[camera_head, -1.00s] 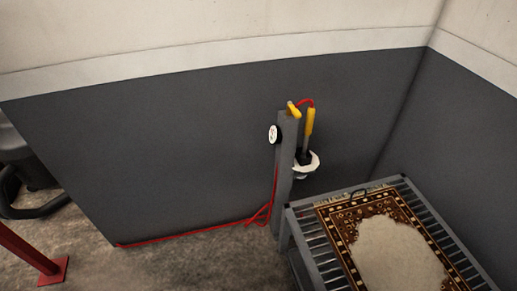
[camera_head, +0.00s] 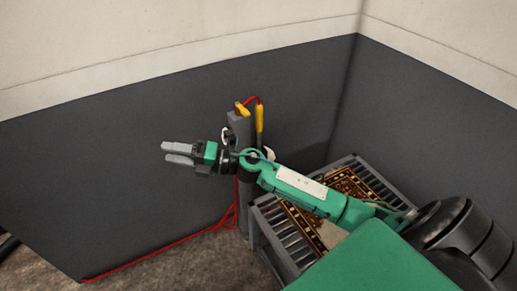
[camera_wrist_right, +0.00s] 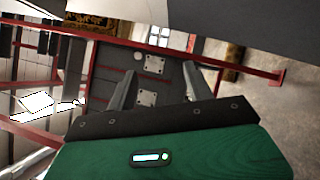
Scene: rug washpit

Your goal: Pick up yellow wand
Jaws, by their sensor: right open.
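The yellow wand (camera_head: 260,118) hangs upright beside the top of a grey post (camera_head: 238,130), with a red hose at its upper end. Its lower part is hidden behind my right arm. My right gripper (camera_head: 164,153) is open and empty, to the left of the post and wand, pointing left. In the right wrist view its two fingers (camera_wrist_right: 158,88) stand apart with nothing between them, and the wand does not show there. My left gripper is not in view.
A slatted metal rack (camera_head: 268,232) with a patterned rug (camera_head: 302,226) stands right of the post, partly behind my arm. A red hose (camera_head: 150,262) runs along the floor by the dark wall (camera_head: 90,160). Red metal frames (camera_wrist_right: 262,74) show in the right wrist view.

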